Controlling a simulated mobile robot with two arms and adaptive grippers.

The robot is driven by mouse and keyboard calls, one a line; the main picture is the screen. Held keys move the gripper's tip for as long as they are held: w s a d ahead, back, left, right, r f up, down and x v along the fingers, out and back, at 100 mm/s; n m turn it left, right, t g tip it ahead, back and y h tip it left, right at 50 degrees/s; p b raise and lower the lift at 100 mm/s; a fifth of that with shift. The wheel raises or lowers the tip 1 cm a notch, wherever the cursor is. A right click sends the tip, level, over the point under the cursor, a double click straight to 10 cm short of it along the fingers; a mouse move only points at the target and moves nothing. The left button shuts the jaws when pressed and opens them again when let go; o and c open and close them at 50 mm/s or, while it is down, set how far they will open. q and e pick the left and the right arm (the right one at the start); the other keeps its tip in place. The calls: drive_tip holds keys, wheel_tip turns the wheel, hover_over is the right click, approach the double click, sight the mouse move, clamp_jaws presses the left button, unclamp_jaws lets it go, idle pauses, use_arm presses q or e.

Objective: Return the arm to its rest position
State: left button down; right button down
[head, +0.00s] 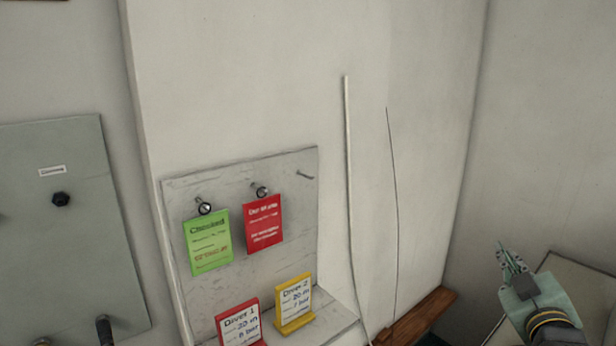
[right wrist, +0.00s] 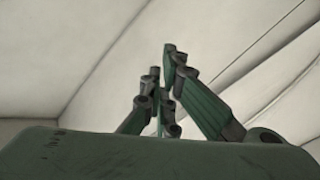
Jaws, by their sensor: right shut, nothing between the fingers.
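My right gripper (head: 511,260) is at the lower right of the head view, pointing up and away from the panel. Its fingers are together with nothing between them. The right wrist view shows the same closed fingers (right wrist: 168,60) against bare pale walls. The gripper is well apart from the tag board and touches nothing that I can see. My left gripper is not in view.
A grey board (head: 280,262) carries a green tag (head: 208,242) and a red tag (head: 262,224) on hooks. Red (head: 240,325) and yellow (head: 294,305) diver cards stand below. A grey panel (head: 70,240) is at left, a wooden ledge (head: 420,318) near the corner. Space around my right gripper looks clear.

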drive_tip(key=s+a+f+g+y, duration=0.1)
drive_tip(key=s+a+f+g, duration=0.1)
drive_tip(key=s+a+f, duration=0.35)
drive_tip(key=s+a+f+m+g+y, duration=0.1)
drive_tip(key=s+a+f+g, duration=0.15)
drive_tip(key=f, duration=0.65)
drive_tip(key=s+a+f+g+y, duration=0.1)
drive_tip(key=s+a+f+g, duration=0.15)
drive_tip(key=f, duration=0.55)
drive_tip(key=s+a+f+m+g+y, duration=0.1)
drive_tip(key=s+a+f+g, duration=0.2)
drive_tip(key=s, duration=0.5)
drive_tip(key=s+a+f+g, duration=0.2)
drive_tip(key=s+a+f, duration=0.15)
drive_tip(key=s, duration=0.35)
drive_tip(key=s+a+f+m+g+y, duration=0.1)
drive_tip(key=s+a+f+g, duration=0.1)
drive_tip(key=s+f, duration=0.45)
wheel_tip(320, 180, down, 24)
drive_tip(key=s+g, duration=0.1)
drive_tip(key=s, duration=0.1)
drive_tip(key=s+d+f+g, duration=0.1)
drive_tip(key=s+d+f, duration=0.2)
drive_tip(key=s+f, duration=1.3)
drive_tip(key=shift+s+f+g+h, duration=0.25)
drive_tip(key=shift+s+g+h, duration=0.05)
drive_tip(key=shift+s, duration=0.45)
